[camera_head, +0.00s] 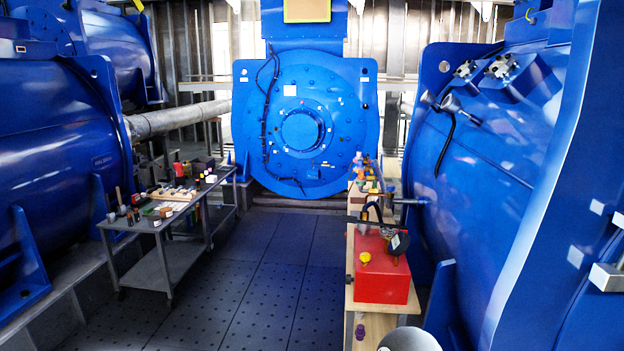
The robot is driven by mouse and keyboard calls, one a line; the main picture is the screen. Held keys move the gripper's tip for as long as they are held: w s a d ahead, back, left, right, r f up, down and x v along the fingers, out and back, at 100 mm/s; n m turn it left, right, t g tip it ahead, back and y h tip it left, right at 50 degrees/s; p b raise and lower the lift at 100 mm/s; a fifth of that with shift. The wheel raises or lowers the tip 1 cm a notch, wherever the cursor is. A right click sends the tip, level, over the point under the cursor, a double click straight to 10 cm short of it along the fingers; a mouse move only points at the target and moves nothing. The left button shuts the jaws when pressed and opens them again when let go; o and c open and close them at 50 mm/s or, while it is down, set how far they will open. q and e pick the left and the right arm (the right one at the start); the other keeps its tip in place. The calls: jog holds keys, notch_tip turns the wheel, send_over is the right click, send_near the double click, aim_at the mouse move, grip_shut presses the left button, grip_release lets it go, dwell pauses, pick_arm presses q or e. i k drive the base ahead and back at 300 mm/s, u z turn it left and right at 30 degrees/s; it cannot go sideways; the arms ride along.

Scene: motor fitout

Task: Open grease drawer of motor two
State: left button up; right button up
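Large blue motors stand around me: one at the left (50,160), one facing me at the back (345,115) and one close at the right (490,190). I cannot tell from this view which is motor two. A small silver box-like part (607,277) sticks out at the right edge, on the near blue surface; I cannot tell if it is a grease drawer. No open drawer is recognisable. Neither gripper shows.
A grey cart (165,265) with tools and small parts stands at the left. A wooden bench (383,308) beside the right motor carries a red box (383,280) with a gauge (399,243). The dark tiled floor (255,290) between them is clear.

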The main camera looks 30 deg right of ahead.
aim_at(311, 174)
jog(key=z, duration=0.55)
jog(key=i, duration=6.75)
jog(key=z, duration=0.95)
